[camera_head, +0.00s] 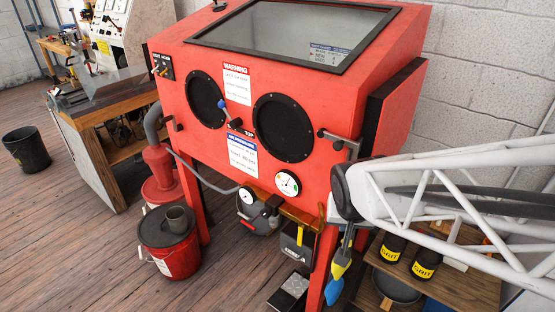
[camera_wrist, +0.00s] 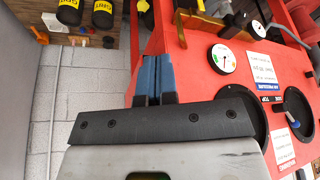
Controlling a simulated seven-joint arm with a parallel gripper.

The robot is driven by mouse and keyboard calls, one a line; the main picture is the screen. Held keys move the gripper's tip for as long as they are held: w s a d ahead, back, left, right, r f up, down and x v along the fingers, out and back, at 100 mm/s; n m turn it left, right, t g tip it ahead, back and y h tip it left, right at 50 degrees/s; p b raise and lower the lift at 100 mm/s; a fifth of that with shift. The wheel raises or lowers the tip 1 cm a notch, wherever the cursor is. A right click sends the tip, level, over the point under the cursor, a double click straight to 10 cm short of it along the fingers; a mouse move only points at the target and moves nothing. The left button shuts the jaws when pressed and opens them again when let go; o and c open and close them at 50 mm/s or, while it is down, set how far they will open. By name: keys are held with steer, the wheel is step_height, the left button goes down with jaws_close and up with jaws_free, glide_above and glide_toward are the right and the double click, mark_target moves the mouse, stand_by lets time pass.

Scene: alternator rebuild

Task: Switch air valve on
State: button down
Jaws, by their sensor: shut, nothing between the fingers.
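The red blast cabinet (camera_head: 330,105) fills the middle of the head view. A blue-tipped lever (camera_head: 222,104) sits on its front between two round black ports; its blue tip also shows in the wrist view (camera_wrist: 293,122). A black panel with small yellow and red controls (camera_head: 163,68) is at the cabinet's upper left. No label readable here tells which control is the air valve. My gripper (camera_wrist: 154,60) is shut and empty, its blue fingers side by side in front of the red cabinet's right part.
A white gauge (camera_head: 288,183) is on the lower front. A regulator with a gauge (camera_head: 247,195) and an orange-brown bar sit below it. A black side handle (camera_head: 335,141) juts out near my arm. A shelf with GRIT bottles (camera_head: 424,264) stands right; a red bucket (camera_head: 178,262) stands left.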

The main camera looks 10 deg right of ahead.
mark_target(301, 236)
steer(key=w+f+m+t+y, duration=0.1)
steer(key=w+f+m, duration=0.1)
steer(key=f, duration=0.8)
steer(key=w+f+m+t, duration=0.2)
steer(key=w+f, duration=0.3)
steer(key=f, duration=0.5)
steer(key=shift+f+m+y, duration=0.3)
steer(key=shift+y, duration=0.1)
steer(key=shift+w, duration=0.1)
steer(key=w+a+f, duration=0.3)
steer(key=w+f, duration=0.5)
steer(key=shift+w+a, duration=0.25)
steer(key=shift+w, duration=0.1)
